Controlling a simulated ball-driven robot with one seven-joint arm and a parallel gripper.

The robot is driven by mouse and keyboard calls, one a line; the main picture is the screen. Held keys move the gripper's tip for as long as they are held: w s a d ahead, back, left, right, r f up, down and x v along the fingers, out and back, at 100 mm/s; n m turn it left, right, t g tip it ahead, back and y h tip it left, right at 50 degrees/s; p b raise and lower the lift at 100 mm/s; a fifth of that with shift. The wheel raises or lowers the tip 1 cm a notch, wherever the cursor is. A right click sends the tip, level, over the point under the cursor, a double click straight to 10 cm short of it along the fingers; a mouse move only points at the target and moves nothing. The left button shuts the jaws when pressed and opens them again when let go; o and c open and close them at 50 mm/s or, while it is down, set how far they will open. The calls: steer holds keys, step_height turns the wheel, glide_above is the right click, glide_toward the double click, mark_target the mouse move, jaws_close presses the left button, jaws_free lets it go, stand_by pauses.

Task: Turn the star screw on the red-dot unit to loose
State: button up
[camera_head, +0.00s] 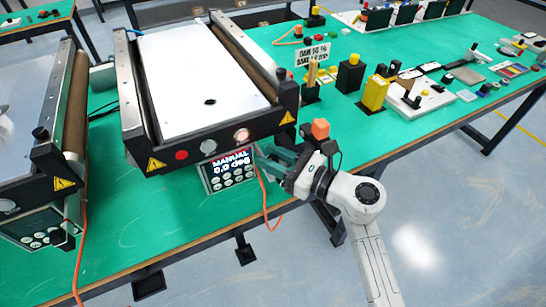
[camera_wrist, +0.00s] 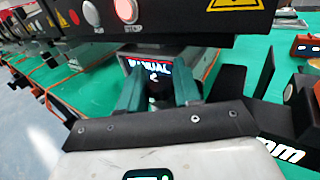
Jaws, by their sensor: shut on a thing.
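The red-dot unit is the mini conveyor (camera_head: 200,65) with a white bed at the left centre. A round red disc (camera_head: 181,155) sits on its front face, and it also shows in the wrist view (camera_wrist: 74,17). Its control box (camera_head: 230,173) hangs below, with a display reading "MANUAL 0.0 deg". My gripper (camera_head: 262,158) is at the right side of this box. In the wrist view, its green fingers (camera_wrist: 159,95) close around a small dark part, apparently the star screw (camera_wrist: 158,93). The fingers hide most of the screw, so its turn cannot be read.
Another conveyor (camera_head: 35,170) with a similar box stands at the left. An orange cable (camera_head: 266,205) hangs beside my gripper. Yellow and black blocks (camera_head: 373,93) and small parts stand on the green table (camera_head: 330,125) at the right. The table's front edge lies under my arm.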

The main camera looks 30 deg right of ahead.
steer(key=o, duration=0.9)
steer(key=b+v, duration=0.1)
steer(key=v, duration=0.9)
steer(key=shift+s+d, duration=0.2)
steer(key=shift+s, duration=0.1)
